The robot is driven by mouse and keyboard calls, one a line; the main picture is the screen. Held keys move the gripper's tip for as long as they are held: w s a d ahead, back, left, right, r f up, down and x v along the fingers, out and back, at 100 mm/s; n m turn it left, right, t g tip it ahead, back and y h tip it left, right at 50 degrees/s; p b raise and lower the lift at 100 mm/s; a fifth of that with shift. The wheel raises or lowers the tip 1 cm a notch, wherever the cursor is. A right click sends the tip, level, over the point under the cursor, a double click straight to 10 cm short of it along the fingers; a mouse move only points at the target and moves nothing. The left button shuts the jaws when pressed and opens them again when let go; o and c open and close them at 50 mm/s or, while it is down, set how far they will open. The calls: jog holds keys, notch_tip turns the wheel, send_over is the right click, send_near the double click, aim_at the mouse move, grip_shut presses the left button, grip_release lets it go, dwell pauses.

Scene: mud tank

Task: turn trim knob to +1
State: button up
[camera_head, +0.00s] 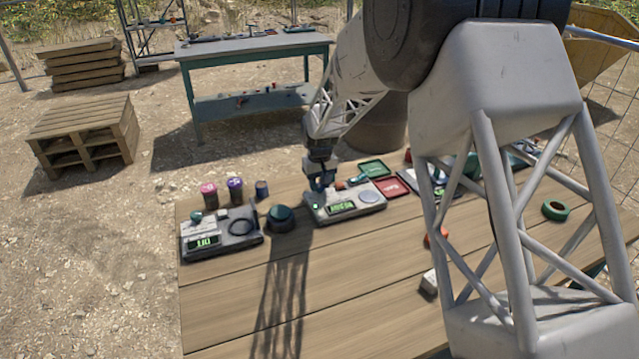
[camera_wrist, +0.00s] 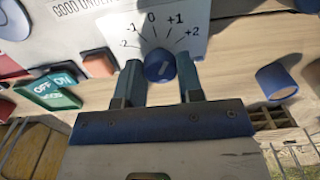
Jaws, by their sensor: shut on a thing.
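The trim knob (camera_wrist: 158,65) is a small round blue knob with a pale pointer line. It stands below a white dial plate (camera_wrist: 190,22) marked -2, -1, 0, +1, +2. The pointer line is too small to read its exact setting. My gripper (camera_wrist: 160,72) has one finger on each side of the knob and is shut on it. In the head view my gripper (camera_head: 321,182) reaches down to the left back of a pale device (camera_head: 372,207) with a lit green display (camera_head: 341,208). My fingers hide the knob there.
A green OFF/ON plate (camera_wrist: 52,92) and a reddish block (camera_wrist: 98,63) lie left of the fingers. A blue cylinder (camera_wrist: 276,80) is to the right. In the head view a second device (camera_head: 220,236) and a dark round object (camera_head: 281,217) stand left. The front left tabletop is bare.

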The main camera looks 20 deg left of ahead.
aim_at(320, 185)
jog(key=o, duration=0.9)
jog(key=shift+r, duration=0.1)
jog(key=shift+r, duration=3.85)
